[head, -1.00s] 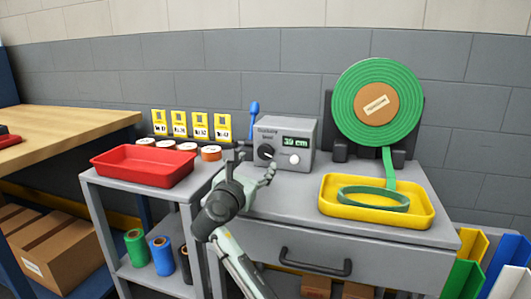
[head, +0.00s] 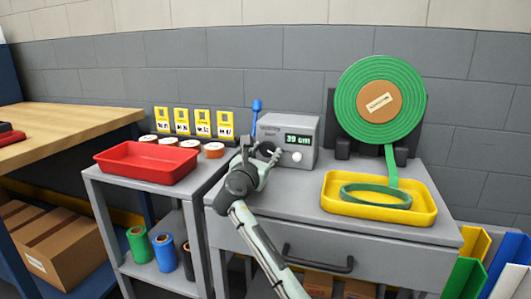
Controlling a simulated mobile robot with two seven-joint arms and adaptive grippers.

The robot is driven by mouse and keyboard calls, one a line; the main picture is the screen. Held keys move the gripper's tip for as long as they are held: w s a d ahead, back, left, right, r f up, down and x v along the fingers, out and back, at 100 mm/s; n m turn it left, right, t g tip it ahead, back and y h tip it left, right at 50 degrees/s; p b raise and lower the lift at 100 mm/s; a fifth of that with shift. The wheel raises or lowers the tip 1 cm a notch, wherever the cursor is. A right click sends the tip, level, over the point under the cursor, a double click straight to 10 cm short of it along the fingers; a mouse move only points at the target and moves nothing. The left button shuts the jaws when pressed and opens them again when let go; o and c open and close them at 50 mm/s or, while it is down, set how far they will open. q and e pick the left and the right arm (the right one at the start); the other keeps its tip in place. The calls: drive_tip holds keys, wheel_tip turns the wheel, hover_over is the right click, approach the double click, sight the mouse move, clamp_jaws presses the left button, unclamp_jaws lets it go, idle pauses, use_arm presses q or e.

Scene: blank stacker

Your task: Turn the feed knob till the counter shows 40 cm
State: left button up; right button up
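The grey feed box (head: 308,135) stands at the back of the grey cabinet. Its green display (head: 298,140) seems to read 39 cm; the digits are small. The dark feed knob (head: 265,149) is on the front left of the box, partly covered by my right gripper. A white round button (head: 296,158) sits below the display. My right gripper (head: 259,152) is at the knob, its fingers spread to either side of it; contact is not clear. My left gripper is not in view.
A green strip roll (head: 352,101) stands right of the box, its strip hanging into a yellow tray (head: 425,212). A red tray (head: 147,170) and several small rolls are on the left cart.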

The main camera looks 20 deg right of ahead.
drive_tip(key=c, duration=0.5)
drive_tip(key=shift+m, duration=1.6)
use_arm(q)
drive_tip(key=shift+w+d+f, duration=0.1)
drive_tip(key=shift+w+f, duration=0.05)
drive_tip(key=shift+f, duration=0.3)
use_arm(e)
drive_tip(key=o, duration=1.1)
drive_tip(key=shift+o, duration=0.2)
drive_tip(key=v, duration=0.7)
drive_tip(key=shift+s+a, duration=0.15)
drive_tip(key=shift+s, duration=0.15)
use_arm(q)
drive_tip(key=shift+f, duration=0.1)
